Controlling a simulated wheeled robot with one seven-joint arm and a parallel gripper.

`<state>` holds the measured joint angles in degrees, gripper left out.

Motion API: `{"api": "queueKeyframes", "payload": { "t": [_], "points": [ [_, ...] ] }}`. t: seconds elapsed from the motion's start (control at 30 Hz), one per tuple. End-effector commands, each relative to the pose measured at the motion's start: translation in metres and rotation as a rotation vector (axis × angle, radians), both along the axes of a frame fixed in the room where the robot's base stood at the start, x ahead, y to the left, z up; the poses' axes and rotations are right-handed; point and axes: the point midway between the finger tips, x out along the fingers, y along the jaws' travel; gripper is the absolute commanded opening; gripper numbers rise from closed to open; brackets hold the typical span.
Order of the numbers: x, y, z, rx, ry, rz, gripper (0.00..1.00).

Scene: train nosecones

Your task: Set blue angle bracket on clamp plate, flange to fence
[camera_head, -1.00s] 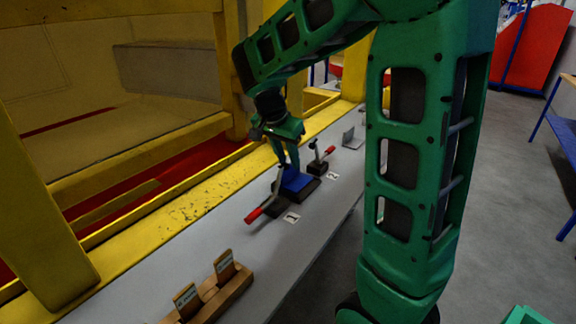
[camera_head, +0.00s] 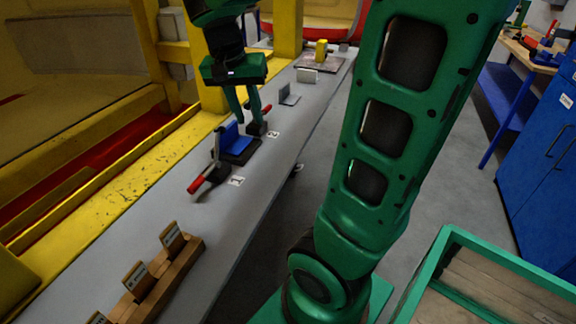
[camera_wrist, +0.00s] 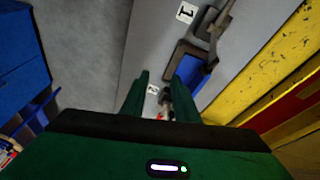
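The blue angle bracket (camera_head: 229,138) sits on the dark clamp plate (camera_head: 243,157), one flange lying flat and one standing up. In the wrist view the bracket (camera_wrist: 192,70) is partly hidden behind a finger. My gripper (camera_head: 248,120) is open and empty, above the far end of the plate near the clamp at tag 2. In the wrist view its fingers (camera_wrist: 160,82) stand apart. The clamp at tag 1 has a red handle (camera_head: 196,184) low toward the near side. The red handle (camera_head: 266,110) of the clamp at tag 2 is beside my fingers. Whether the upright flange touches a fence cannot be told.
A wooden rack (camera_head: 160,280) with upright cards stands at the near end of the grey bench (camera_head: 190,225). Grey brackets (camera_head: 288,96) stand farther along. A yellow frame (camera_head: 85,160) runs along the left. A green-rimmed crate (camera_head: 450,240) is at lower right.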

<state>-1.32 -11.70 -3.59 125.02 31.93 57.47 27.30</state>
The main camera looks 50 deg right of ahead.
Motion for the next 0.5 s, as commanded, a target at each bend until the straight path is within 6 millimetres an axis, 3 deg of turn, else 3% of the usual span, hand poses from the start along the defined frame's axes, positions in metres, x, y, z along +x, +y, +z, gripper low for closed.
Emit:
{"api": "queueKeyframes", "payload": {
  "t": [0.03, 0.2, 0.33, 0.5],
  "points": [
    [-0.034, -0.008, -0.011, 0.033, 0.032, 0.048, 0.28],
    [-0.121, -0.002, -0.051, 0.158, 0.109, 0.259, 0.28],
    [-0.162, 0.012, -0.073, 0.231, 0.125, 0.379, 0.28],
    [-0.182, 0.018, -0.084, 0.272, 0.126, 0.448, 0.28]
  ]
}}
